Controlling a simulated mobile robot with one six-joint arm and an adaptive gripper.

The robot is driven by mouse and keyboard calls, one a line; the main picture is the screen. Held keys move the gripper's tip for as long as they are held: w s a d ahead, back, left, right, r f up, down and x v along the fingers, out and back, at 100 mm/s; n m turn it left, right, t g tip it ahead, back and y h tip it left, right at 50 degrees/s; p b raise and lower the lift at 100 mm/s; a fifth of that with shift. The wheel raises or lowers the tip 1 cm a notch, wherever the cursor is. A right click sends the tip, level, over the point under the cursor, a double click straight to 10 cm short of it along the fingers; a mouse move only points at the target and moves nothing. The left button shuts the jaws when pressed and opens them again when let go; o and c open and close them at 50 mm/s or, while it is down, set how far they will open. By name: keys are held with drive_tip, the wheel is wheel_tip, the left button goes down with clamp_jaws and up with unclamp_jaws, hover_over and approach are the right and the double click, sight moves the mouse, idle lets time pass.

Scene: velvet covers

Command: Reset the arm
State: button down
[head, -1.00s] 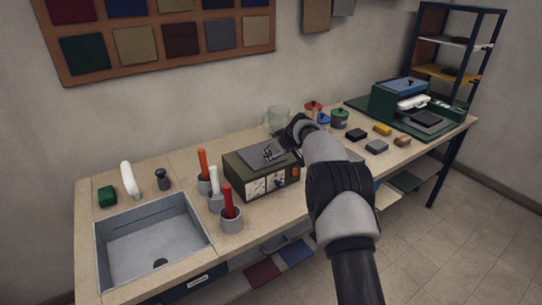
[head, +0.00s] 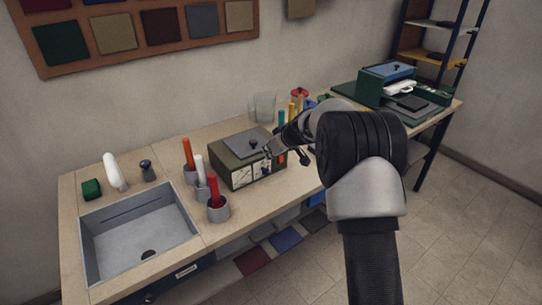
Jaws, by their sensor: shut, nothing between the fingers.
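My gripper (head: 286,156) is at the end of my raised arm, just right of the olive-green box and in front of its right side in the head view. It looks small and dark, and its fingers are shut with nothing held. The olive box (head: 226,178) stands on the workbench with a grey lid (head: 240,142) and a dark knob on top. My arm hides the bench to the right of the box. I cannot tell whether the gripper touches the box.
The workbench (head: 165,152) holds a sink (head: 140,240) at left, cups with red (head: 214,188), white and orange sticks, and a glass jug (head: 264,106). A green machine (head: 376,88) stands at the far right. Open floor (head: 470,230) lies at right.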

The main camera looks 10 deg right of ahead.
drive_tip(key=s+a+r+m+g, duration=0.1)
drive_tip(key=s+a+r, duration=0.2)
drive_tip(key=s+r, duration=0.65)
drive_tip(key=s+a+r+m+g, duration=0.1)
drive_tip(key=s+a+r, duration=0.3)
drive_tip(key=s, duration=1)
drive_tip(key=s+d+f+m+h, duration=0.1)
drive_tip(key=s+d, duration=0.1)
drive_tip(key=s, duration=1.1)
drive_tip(key=s+d+f+m+g+h, duration=0.1)
drive_tip(key=s+d+m+h, duration=0.1)
drive_tip(key=s, duration=1.2)
drive_tip(key=shift+s, duration=0.2)
drive_tip(key=c, duration=2.3)
unclamp_jaws()
drive_tip(key=shift+d, duration=0.1)
